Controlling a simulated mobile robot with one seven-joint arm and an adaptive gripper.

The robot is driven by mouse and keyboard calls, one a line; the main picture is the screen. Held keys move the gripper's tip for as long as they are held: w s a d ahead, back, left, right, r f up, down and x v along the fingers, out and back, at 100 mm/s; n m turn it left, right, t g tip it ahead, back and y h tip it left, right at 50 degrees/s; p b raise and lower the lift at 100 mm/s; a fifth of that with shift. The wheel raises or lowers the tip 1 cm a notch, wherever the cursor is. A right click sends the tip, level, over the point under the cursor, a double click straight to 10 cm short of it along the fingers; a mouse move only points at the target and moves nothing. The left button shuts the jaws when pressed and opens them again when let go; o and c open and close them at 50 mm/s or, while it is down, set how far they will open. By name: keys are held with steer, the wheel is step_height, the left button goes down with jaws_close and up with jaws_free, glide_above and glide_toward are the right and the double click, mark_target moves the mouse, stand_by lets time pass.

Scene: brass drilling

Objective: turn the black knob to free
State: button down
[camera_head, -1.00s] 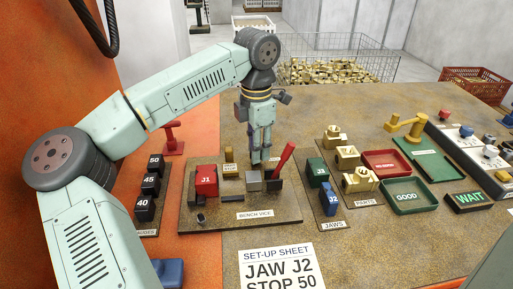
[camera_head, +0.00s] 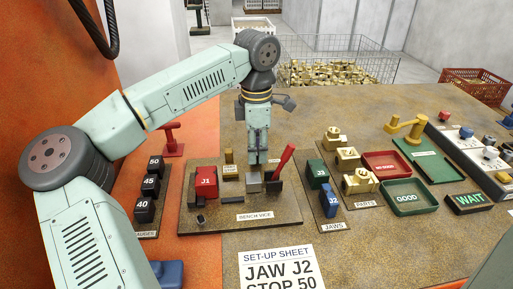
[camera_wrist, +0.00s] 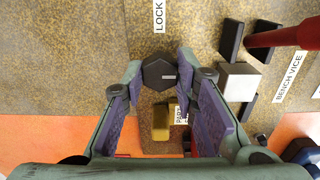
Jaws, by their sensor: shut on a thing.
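The black knob (camera_wrist: 159,73) is a six-sided cap with a small pale mark on its right side in the wrist view. My gripper (camera_wrist: 163,65) has its two purple-padded fingers on either side of the knob and is shut on it. In the head view my gripper (camera_head: 257,163) points down behind the grey block of the bench vice, and I cannot make out the knob there. A LOCK label (camera_wrist: 158,17) lies above the knob in the wrist view. I see no label reading free.
The grey block (camera_wrist: 238,80) and the red lever (camera_wrist: 290,37) stand close to the right of my gripper in the wrist view. The red J1 jaw (camera_head: 206,181) stands left on the vice base.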

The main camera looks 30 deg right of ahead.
steer(key=c, duration=1.3)
jaws_free()
step_height(320, 180, up, 12)
steer(key=shift+r, duration=0.1)
